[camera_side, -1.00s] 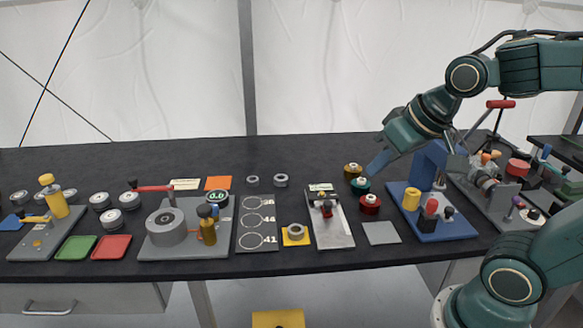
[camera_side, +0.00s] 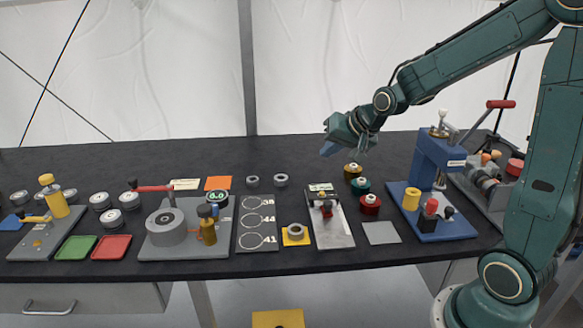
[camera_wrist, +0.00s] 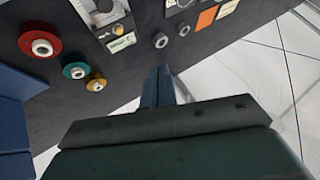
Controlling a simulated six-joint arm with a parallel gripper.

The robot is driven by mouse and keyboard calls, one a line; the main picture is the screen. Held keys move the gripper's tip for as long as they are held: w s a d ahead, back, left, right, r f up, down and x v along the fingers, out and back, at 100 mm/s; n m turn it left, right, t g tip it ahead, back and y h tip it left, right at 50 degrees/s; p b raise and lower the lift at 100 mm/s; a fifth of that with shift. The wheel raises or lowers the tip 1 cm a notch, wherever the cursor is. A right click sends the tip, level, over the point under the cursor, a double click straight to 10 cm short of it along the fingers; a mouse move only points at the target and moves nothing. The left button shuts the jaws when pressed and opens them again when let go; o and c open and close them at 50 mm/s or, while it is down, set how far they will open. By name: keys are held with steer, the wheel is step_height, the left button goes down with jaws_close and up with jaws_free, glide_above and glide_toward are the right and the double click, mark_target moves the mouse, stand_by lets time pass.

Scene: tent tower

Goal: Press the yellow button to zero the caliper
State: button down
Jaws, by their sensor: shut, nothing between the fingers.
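A grey plate (camera_side: 332,228) stands in the middle of the table. The caliper with its small display sits at the plate's far end (camera_side: 321,187); the display also shows in the wrist view (camera_wrist: 122,43). A small yellow patch shows by the display, but I cannot clearly make out the button. My gripper (camera_side: 329,149) is in the air above the back of the table, behind and slightly right of the caliper, touching nothing. In the wrist view its fingers (camera_wrist: 158,72) are together and empty, with the caliper up and left of them.
Yellow, teal and red spools (camera_side: 370,204) stand right of the plate, close to my gripper. A blue press (camera_side: 432,160) stands farther right. Two grey rings (camera_side: 281,180) lie left of the caliper at the back. A yellow square with a ring (camera_side: 296,242) lies left of the plate.

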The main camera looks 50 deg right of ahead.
steer(key=w+d+f+m, duration=0.2)
steer(key=w+d+f, duration=0.1)
steer(key=d, duration=0.1)
steer(key=shift+w+f, duration=0.15)
steer(key=shift+f, duration=0.1)
stand_by(0.3)
steer(key=shift+f, duration=4.35)
steer(key=shift+f, duration=0.8)
steer(key=shift+r, duration=0.8)
steer(key=shift+r, duration=2.55)
